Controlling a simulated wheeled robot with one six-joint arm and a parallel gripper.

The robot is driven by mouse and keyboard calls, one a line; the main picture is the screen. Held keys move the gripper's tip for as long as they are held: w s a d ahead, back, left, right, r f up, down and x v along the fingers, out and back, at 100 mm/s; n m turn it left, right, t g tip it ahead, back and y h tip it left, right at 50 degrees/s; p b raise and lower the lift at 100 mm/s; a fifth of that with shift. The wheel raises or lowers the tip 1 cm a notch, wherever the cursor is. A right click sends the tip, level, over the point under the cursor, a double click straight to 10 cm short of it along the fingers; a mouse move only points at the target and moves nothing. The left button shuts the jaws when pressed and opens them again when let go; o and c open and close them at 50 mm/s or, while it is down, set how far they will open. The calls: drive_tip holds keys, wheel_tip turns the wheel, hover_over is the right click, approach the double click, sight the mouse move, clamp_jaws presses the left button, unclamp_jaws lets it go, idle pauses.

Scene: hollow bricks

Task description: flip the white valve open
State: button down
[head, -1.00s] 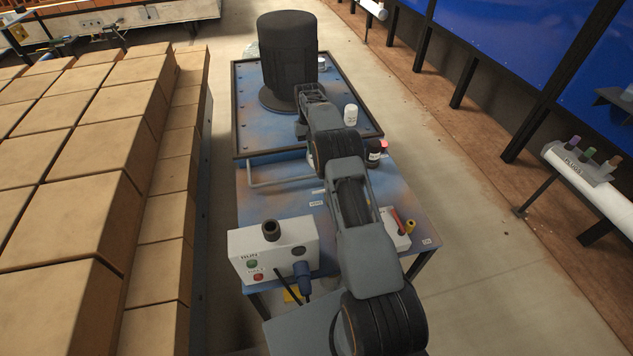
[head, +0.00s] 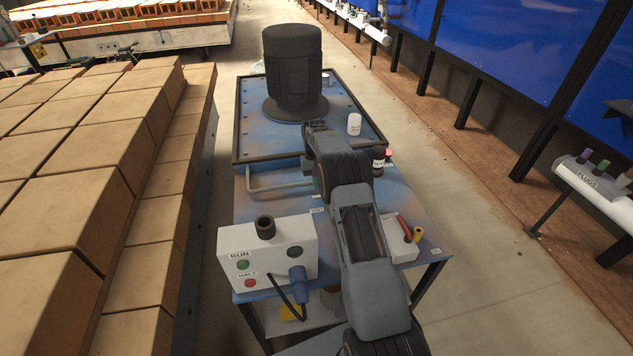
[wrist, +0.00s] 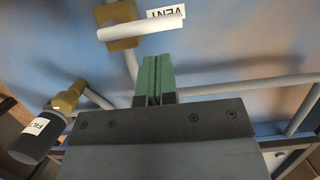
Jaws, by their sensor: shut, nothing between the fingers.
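The white valve handle (wrist: 140,32) is a short white bar at the top of the wrist view. It lies over a brass-coloured body (wrist: 122,15), across a grey pipe, beside a label reading VENT (wrist: 166,13). My gripper (wrist: 155,62) has green fingers pressed together, with nothing between them. Its tips appear just below the bar in the picture; I see a gap and cannot judge the depth. In the head view the VENT label (head: 318,210) shows on the blue bench, and my arm covers the area to its right.
Grey pipes run across the bench. A dark motor (head: 293,75), a white bottle (head: 354,124) and a RUN/HALT control box (head: 262,252) stand around my arm.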

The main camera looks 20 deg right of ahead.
drive_tip(key=shift+s+a+f, duration=0.25)
drive_tip(key=shift+s+a, duration=0.15)
drive_tip(key=shift+s, duration=0.1)
drive_tip(key=shift+s+b, duration=0.25)
drive_tip(key=shift+b, duration=0.05)
drive_tip(key=shift+d, duration=0.1)
